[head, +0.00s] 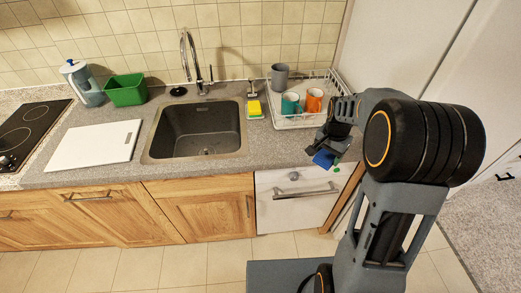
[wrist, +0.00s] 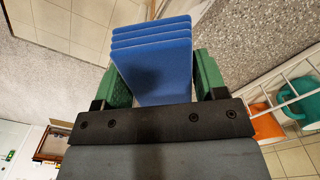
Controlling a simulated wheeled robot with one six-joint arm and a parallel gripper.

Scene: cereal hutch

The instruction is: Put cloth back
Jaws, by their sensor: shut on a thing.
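A blue folded cloth (head: 323,158) with several stacked layers is held at the end of my arm, over the counter's front edge near the white dishwasher. My gripper (wrist: 163,80) is shut on it. In the wrist view the cloth (wrist: 150,62) stands out between the two green fingers, one on each side. In the head view, my wrist partly hides the cloth. I cannot tell how far it is above the counter (head: 235,172).
A dish rack (head: 297,122) with a teal mug (head: 290,104), an orange mug (head: 314,100) and a grey cup (head: 279,76) stands behind my gripper. A yellow sponge (head: 254,108) lies beside the sink (head: 198,130). A white board (head: 96,145) lies left.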

